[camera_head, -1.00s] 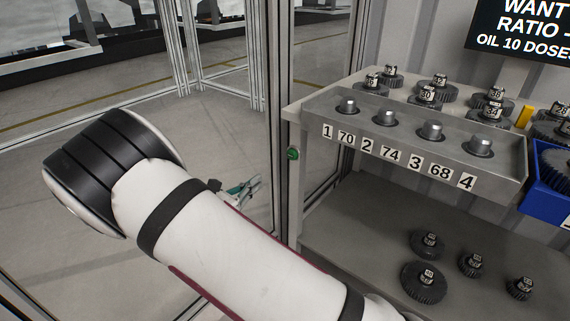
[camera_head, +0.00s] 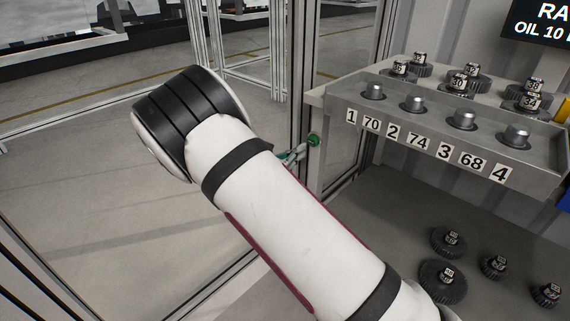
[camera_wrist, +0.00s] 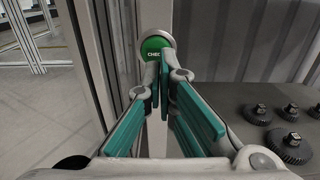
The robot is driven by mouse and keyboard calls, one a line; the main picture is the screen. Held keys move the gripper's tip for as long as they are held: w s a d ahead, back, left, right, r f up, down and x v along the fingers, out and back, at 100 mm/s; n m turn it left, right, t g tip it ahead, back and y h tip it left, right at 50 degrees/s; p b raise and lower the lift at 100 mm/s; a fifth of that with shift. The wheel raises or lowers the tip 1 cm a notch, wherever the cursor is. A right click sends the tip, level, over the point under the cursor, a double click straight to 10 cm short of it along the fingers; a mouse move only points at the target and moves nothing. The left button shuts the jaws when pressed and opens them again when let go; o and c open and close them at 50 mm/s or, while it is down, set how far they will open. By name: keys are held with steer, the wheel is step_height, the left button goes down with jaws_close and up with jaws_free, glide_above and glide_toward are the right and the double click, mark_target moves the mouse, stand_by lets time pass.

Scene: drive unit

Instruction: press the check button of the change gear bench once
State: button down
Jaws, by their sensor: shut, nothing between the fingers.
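In the wrist view the round button (camera_wrist: 155,46) shows the letters "CHEC" and lies straight beyond my fingertips. My gripper (camera_head: 301,151) is shut and empty, with its tips just left of the button in the head view. In the wrist view my gripper (camera_wrist: 164,62) has its tips at the button's lower edge and covers part of it. I cannot tell whether the tips touch the button.
Gears with numbered labels (camera_head: 458,82) stand on the bench top behind several pegs. More gears (camera_head: 443,282) lie on the lower shelf. An upright metal frame post (camera_head: 300,60) stands close left of the button. A dark sign (camera_head: 545,28) hangs at upper right.

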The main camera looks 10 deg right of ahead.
mark_target(313, 142)
steer(key=shift+b+x, duration=0.55)
steer(key=shift+x, duration=1.25)
steer(key=shift+p+x, duration=0.45)
steer(key=shift+x, duration=0.6)
steer(key=shift+d+r, duration=0.1)
steer(key=shift+s+a, duration=0.2)
steer(key=shift+a, duration=0.15)
steer(key=p+v, duration=0.3)
steer(key=v, duration=1.1)
steer(key=shift+p, duration=0.35)
steer(key=shift+a, duration=0.1)
